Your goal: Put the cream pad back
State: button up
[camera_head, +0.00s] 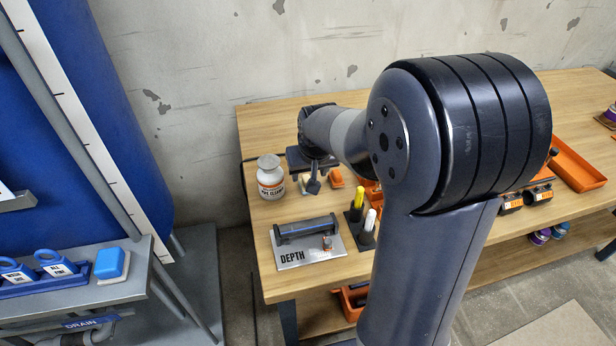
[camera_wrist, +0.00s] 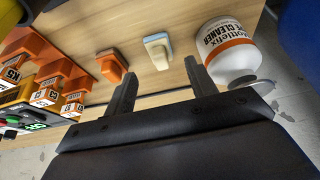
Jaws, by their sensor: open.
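The cream pad (camera_wrist: 157,52), a small cream block with a light blue layer, sits on the wooden bench in the wrist view. In the head view only a pale bit of it (camera_head: 306,187) shows beside my gripper. My gripper (camera_wrist: 161,84) is open and empty. In the wrist view the cream pad lies just beyond the gap between the two fingers, apart from them. In the head view my gripper (camera_head: 312,178) is over the back left of the bench and partly hides the pad.
A white cleaner bottle (camera_head: 270,177) stands close left of my gripper. An orange block (camera_wrist: 111,65) sits beside the cream pad. A DEPTH plate (camera_head: 305,252) and upright markers (camera_head: 362,215) are nearer. A blue block on a white base (camera_head: 111,264) rests on the left grey shelf.

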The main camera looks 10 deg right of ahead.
jog(key=v, duration=0.6)
